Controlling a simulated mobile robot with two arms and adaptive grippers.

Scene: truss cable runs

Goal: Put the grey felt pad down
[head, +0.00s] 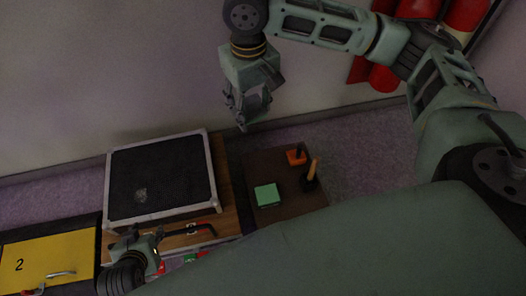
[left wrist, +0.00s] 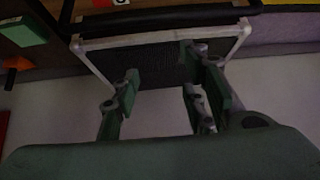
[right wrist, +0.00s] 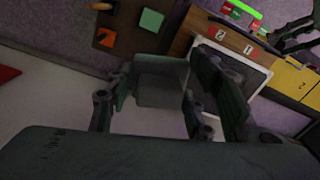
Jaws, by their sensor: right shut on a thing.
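The grey felt pad (right wrist: 160,88) shows in the right wrist view as a flat grey square between the fingers of my right gripper (head: 250,115), which is shut on it. In the head view that gripper hangs in front of the wall, apart from the furniture; the pad is hard to make out there. My left gripper (head: 150,243) is near the front edge of the framed black panel (head: 170,170). In the left wrist view its fingers (left wrist: 172,85) are apart with nothing visible between them.
A brown surface (head: 262,222) holds a green block (head: 267,195), an orange block (head: 296,155) and a wooden-handled item (head: 311,172). A small pale patch (head: 141,195) is on the black panel. A yellow panel marked 2 (head: 45,258) is at left. Red cylinders (head: 385,75) stand by the wall.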

